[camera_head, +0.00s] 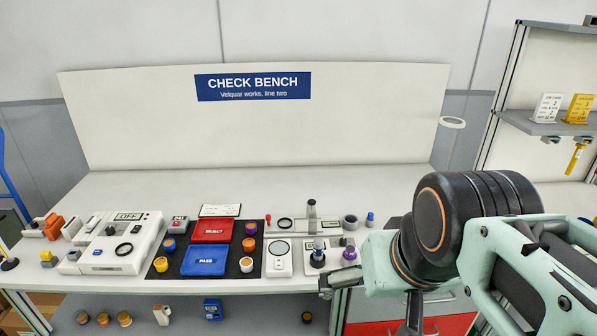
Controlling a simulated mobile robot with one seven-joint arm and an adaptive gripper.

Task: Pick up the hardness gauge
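Which item is the hardness gauge I cannot tell for sure at this size. One likely item is a small upright instrument (318,253) with a dark round base, standing on a pale plate at the right of the row on the check bench. Another is the white box with a round dial (280,257) just left of it. Both rest on the bench, and nothing is seen holding them. My arm reaches in from the right, with its nearest link close to the right of these items.
The white bench (190,184) is clear behind the item row. A black mat (222,268) holds a red tray (212,230), a blue tray (206,261) and small pots. A large white device (115,244) stands left. A shelf rack (548,124) stands right.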

